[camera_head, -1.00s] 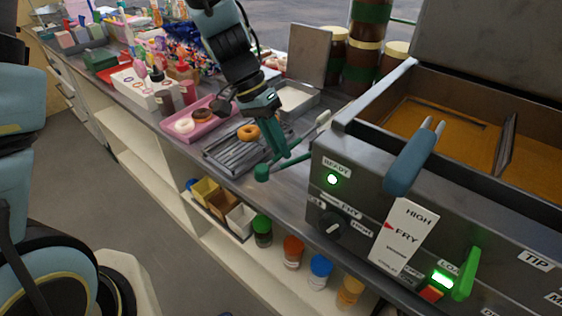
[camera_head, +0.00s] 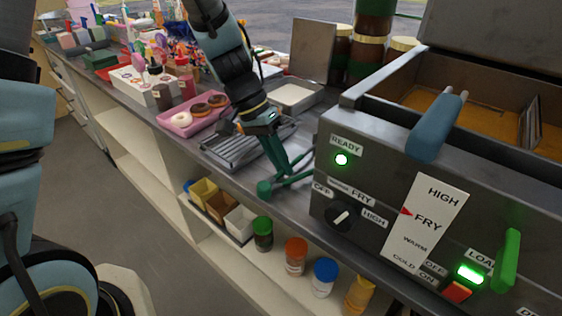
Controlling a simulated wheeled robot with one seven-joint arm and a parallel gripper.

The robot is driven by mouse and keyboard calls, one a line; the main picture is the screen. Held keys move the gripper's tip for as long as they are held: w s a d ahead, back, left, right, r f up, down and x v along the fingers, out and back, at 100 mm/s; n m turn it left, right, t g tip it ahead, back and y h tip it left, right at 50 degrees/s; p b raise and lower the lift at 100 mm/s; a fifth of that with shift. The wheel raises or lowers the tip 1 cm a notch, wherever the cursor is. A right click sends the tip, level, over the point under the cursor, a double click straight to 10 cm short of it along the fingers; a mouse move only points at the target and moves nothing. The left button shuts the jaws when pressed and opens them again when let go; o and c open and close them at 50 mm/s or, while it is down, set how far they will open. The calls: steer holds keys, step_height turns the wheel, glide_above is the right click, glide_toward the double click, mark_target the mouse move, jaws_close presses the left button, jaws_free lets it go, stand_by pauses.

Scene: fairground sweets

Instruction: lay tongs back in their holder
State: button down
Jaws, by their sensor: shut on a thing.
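My gripper (camera_head: 282,166) points down at the counter's front edge, just left of the fryer. Its teal fingers are shut on the green tongs (camera_head: 265,188). The tongs lie low over the counter, with a thick rounded end at the left, towards the front edge. Their thinner arms run right towards the fryer's left side. The fingers cover part of the tongs, and the far ends are hard to make out. I cannot tell whether the tongs touch the counter. I cannot make out their holder.
The grey fryer (camera_head: 330,200) stands close at the right. A wire rack (camera_head: 232,150) lies behind and left of my gripper. A pink tray (camera_head: 178,128) with doughnuts and a pale-filled metal tray (camera_head: 294,95) are farther back. Jars (camera_head: 323,277) stand on the shelf below.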

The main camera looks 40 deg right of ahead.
steer(key=c, duration=0.8)
jaws_free()
steer(key=shift+f, duration=0.1)
steer(key=v, duration=1.1)
steer(key=w+a+f+n+t, duration=0.1)
steer(key=w+a+n+t, duration=0.1)
steer(key=a, duration=0.9)
steer(key=w+a+f+n+t+y, duration=0.1)
steer(key=w+a+n+t, duration=0.1)
steer(key=a+n, duration=0.4)
steer(key=w+a+f+n+t+y, duration=0.1)
steer(key=w+a+n, duration=0.3)
steer(key=a, duration=1.1)
steer(key=shift+w+a+f+n+t+p, duration=0.3)
steer(key=shift+a+f+n+t, duration=0.1)
steer(key=shift+n+t, duration=0.2)
